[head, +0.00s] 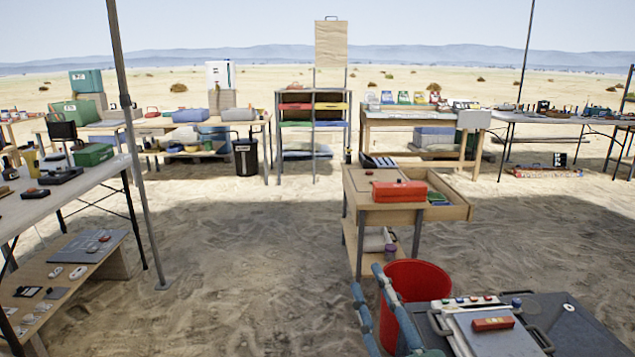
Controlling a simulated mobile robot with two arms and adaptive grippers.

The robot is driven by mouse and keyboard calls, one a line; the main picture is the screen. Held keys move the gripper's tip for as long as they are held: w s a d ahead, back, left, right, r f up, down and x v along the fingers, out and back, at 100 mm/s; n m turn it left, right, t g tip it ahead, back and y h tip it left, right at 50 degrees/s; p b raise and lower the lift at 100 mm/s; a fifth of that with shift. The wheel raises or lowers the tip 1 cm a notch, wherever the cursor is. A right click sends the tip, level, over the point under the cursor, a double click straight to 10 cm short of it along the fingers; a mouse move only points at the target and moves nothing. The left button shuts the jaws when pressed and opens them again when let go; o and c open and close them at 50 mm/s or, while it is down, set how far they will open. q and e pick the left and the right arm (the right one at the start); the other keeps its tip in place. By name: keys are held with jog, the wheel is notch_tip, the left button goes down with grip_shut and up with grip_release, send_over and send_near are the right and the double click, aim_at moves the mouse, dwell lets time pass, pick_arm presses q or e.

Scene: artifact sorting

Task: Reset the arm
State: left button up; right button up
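My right gripper (367,278) shows low in the head view, right of centre. Its two jointed blue-grey fingers stand apart and point up and away, with nothing seen between the tips. It is in front of and left of a red bucket (420,278), overlapping it in the picture; I cannot tell whether they touch. The rest of the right arm is mostly cut off by the lower edge. My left gripper and arm are not in view.
Just beyond stands a wooden cart (362,182) with a red case (399,191). A dark surface (590,325) with a grey board (490,335) is at the lower right. A white table (95,182) is at left. The sand between is clear.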

jog(key=s+d+f+m+g+h, duration=0.3)
jog(key=d+f+g, duration=0.15)
jog(key=f, duration=0.75)
jog(key=s+d+f+m+g+h, duration=0.35)
jog(key=d+f, duration=0.25)
jog(key=f, duration=0.5)
jog(key=s+f+g+y+p, duration=0.1)
jog(key=s+f+g+p, duration=1)
jog(key=s+f+p, duration=0.85)
pick_arm(q)
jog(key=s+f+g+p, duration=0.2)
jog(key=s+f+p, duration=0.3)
jog(key=p, duration=0.2)
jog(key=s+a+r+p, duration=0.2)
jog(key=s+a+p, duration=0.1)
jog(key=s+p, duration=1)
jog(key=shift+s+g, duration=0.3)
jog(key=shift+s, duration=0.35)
pick_arm(e)
jog(key=s+d+r, duration=0.1)
jog(key=s, duration=0.9)
jog(key=s+d+r+g, duration=0.1)
jog(key=s+d, duration=0.1)
jog(key=s, duration=0.8)
jog(key=shift+r, duration=0.35)
